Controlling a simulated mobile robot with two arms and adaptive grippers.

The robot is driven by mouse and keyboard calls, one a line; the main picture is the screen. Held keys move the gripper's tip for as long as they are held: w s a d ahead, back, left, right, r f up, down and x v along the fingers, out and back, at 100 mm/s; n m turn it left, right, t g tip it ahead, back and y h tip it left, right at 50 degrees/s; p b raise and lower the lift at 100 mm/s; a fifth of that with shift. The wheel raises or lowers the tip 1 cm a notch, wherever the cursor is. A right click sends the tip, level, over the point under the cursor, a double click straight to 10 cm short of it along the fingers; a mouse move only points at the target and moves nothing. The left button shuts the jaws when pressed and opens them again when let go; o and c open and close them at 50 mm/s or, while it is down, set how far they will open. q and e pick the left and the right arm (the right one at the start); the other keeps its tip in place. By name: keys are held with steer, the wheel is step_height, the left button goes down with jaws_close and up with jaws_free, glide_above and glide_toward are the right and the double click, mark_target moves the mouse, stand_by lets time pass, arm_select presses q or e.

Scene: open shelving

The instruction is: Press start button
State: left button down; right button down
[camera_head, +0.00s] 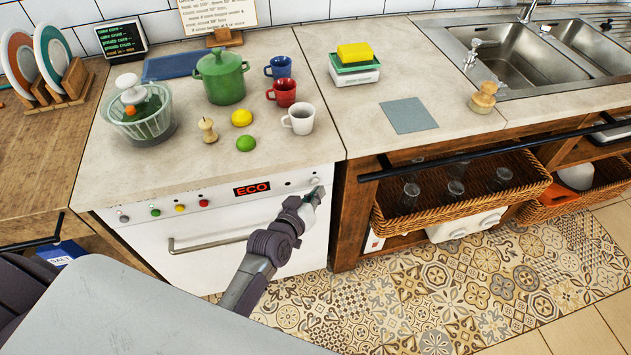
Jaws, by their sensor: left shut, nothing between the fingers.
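The white appliance (215,232) under the counter has a control panel on its upper front. The panel carries a grey, a green (155,212), a yellow (180,208) and a red button (203,203) on the left. A dark display reading ECO in red (252,189) is to their right. A small light button (315,179) is at the panel's right end. My left gripper (317,191) is shut and empty at this right end, close to the small button. I cannot tell whether it touches it. My right gripper is not in view.
Above the panel, the counter holds a green pot (222,78), mugs, a lemon, a lime and a salad spinner (140,112). A towel bar (480,148) and wicker basket (460,190) are right of the appliance. A handle (210,243) sticks out below the panel.

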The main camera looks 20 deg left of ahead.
arm_select(q)
steer(key=shift+w+a, duration=0.2)
steer(key=shift+w, duration=0.05)
steer(key=shift+w+a, duration=0.3)
steer(key=shift+w, duration=0.1)
stand_by(0.7)
stand_by(0.3)
steer(key=shift+s+d+p, duration=0.55)
steer(key=shift+s, duration=0.2)
steer(key=s+d, duration=0.1)
steer(key=s+d+p, duration=0.1)
steer(key=s+p, duration=0.1)
steer(key=s, duration=0.1)
steer(key=shift+s+d, duration=0.1)
steer(key=shift+d, duration=0.3)
